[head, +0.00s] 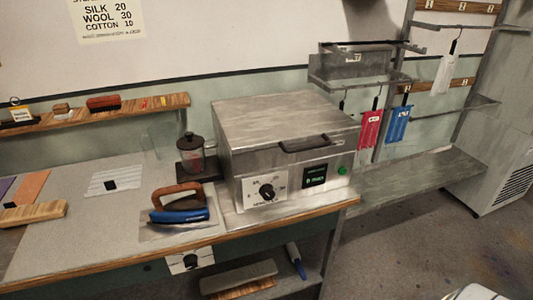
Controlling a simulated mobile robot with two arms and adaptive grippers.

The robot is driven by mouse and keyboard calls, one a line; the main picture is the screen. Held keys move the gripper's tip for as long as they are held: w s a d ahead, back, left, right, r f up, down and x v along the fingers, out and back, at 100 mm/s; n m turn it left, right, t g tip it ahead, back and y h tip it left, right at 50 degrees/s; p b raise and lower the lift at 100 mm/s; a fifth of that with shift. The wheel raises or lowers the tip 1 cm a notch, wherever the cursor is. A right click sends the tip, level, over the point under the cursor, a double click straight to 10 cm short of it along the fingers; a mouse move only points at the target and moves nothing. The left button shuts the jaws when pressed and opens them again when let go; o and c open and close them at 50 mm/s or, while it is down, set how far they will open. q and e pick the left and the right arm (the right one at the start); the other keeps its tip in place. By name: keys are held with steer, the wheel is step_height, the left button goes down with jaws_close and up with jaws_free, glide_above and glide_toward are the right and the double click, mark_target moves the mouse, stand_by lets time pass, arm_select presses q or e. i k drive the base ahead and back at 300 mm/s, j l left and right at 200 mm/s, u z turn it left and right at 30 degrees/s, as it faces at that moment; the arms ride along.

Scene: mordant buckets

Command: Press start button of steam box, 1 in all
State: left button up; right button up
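The steam box (285,150) is a grey metal box with a closed lid and a dark handle, standing at the right end of the worktable. Its front panel has a dial (266,191) on a white plate, a small dark display (315,175) with green text, and a round green start button (343,171) at the right. The button is unobstructed. Neither gripper can be made out. A pale rounded shape at the bottom right edge may be part of my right arm.
An iron (180,212) with a blue lower part and a dark lidded jar (190,155) stand left of the box on the worktable (85,245). A metal rack (425,175) with hanging red and blue cloths is at the right. The floor (430,240) in front of it is clear.

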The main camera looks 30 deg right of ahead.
mark_target(342, 171)
steer(key=z, duration=1.65)
